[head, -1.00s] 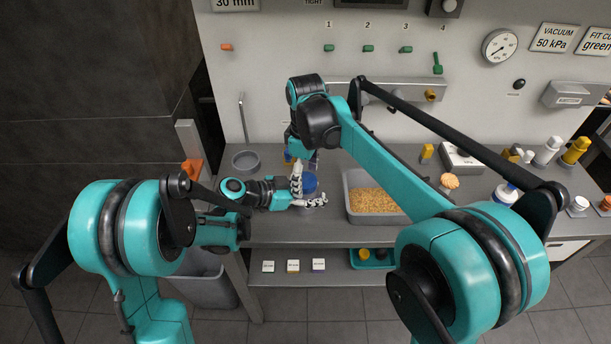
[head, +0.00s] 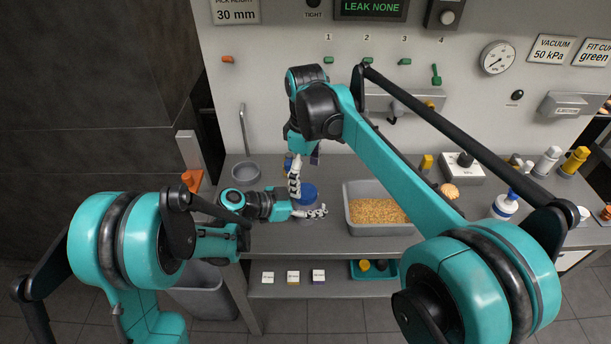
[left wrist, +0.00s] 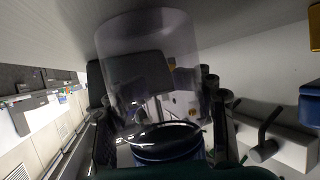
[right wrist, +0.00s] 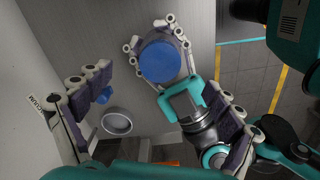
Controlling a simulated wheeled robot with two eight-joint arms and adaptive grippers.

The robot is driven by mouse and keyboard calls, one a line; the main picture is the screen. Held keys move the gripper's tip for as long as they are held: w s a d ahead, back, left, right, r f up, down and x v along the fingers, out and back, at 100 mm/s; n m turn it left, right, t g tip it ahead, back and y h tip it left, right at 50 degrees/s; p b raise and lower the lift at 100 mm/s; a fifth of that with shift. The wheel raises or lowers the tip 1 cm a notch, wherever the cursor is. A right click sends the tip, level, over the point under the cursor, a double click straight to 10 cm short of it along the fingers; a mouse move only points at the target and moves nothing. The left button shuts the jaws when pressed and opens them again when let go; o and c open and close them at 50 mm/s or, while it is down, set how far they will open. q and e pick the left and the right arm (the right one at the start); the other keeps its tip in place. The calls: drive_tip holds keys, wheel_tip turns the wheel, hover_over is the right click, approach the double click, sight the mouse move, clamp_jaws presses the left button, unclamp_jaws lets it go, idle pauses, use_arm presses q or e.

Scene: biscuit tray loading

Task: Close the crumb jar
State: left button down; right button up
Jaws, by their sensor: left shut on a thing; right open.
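The crumb jar is a clear cylinder (left wrist: 150,65), seen upside down in the left wrist view. Its round blue lid (head: 307,192) lies over its mouth; the lid also shows in the right wrist view (right wrist: 160,62) and edge-on in the left wrist view (left wrist: 165,148). I cannot tell how tightly it sits. My left gripper (head: 312,207) is shut around the jar's side. My right gripper (head: 303,176) is open above the lid, fingers apart from it. In the head view these fingers partly cover the jar area.
A grey bin of crumbs (head: 350,222) stands right of the jar. A round metal bowl (head: 246,172) is at the left, also in the right wrist view (right wrist: 117,122). A small blue thing (right wrist: 106,96) lies near the bowl. A white-and-blue bottle (head: 505,205) stands farther right.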

sight(295, 203)
idle(0.3)
wheel_tip(295, 203, up, 12)
idle(0.5)
use_arm(q)
drive_tip(key=shift+c, duration=2.4)
unclamp_jaws()
drive_tip(key=v, duration=1.2)
drive_tip(key=shift+w+r, duration=0.1)
